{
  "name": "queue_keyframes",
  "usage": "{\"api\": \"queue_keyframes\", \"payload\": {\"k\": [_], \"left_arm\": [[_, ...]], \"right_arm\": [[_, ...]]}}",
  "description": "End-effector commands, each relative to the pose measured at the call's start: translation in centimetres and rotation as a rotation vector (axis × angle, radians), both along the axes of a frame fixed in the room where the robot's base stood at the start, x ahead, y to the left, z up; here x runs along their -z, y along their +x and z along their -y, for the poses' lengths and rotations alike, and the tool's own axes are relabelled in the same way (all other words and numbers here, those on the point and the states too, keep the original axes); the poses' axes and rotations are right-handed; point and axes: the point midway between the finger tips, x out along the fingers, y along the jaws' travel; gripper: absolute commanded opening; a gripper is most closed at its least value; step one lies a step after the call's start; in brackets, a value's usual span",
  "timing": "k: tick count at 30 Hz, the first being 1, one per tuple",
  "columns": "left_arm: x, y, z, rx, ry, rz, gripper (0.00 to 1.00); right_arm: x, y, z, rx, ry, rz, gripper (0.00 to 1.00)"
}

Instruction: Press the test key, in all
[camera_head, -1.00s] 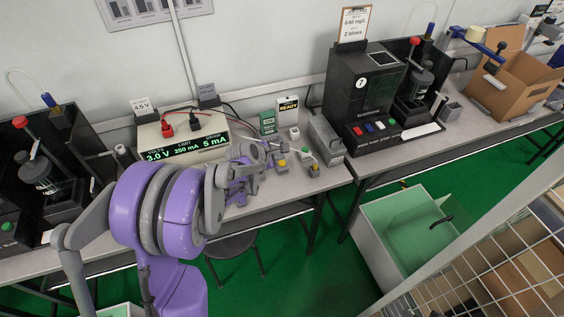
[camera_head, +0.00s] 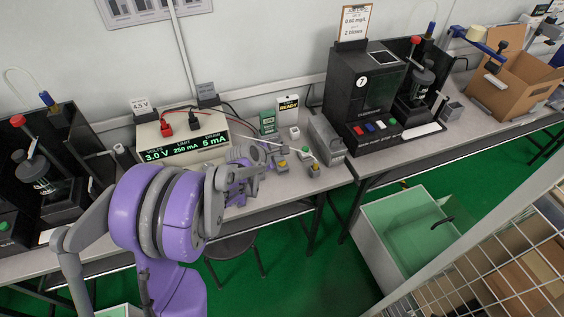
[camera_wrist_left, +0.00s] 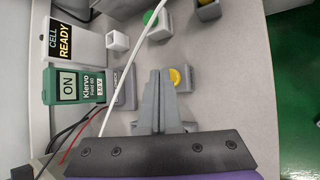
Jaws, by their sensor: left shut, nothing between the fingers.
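The green handheld tester (camera_head: 268,123) stands upright at the back of the bench; its screen reads ON in the left wrist view (camera_wrist_left: 74,85). A grey block with a yellow button (camera_wrist_left: 175,77) lies just beyond my left gripper (camera_wrist_left: 160,77). The gripper is shut and empty, its fingertips beside the button; I cannot tell whether they touch. In the head view the gripper (camera_head: 266,161) is small beside the yellow button (camera_head: 281,164). A block with a green button (camera_wrist_left: 149,18) is farther on. No key is clearly labelled as test. My right gripper is out of view.
A white CELL READY box (camera_wrist_left: 68,42) stands beside the tester. A thin white rod (camera_wrist_left: 118,75) crosses the wrist view. A grey box (camera_head: 326,138) and another yellow-button block (camera_head: 314,171) are to the right.

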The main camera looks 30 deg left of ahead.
Motion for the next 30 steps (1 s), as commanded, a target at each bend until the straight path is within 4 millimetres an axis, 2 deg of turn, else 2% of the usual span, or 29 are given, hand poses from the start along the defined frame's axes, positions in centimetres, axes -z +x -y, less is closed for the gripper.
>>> {"api": "queue_keyframes", "payload": {"k": [17, 30], "left_arm": [[0.76, 0.01, 0.00, 0.000, 0.000, 0.000, 0.00], [0.13, 0.02, -0.01, 0.000, 0.000, 0.000, 0.00]], "right_arm": [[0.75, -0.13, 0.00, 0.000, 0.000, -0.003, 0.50], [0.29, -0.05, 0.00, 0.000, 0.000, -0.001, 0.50]]}}
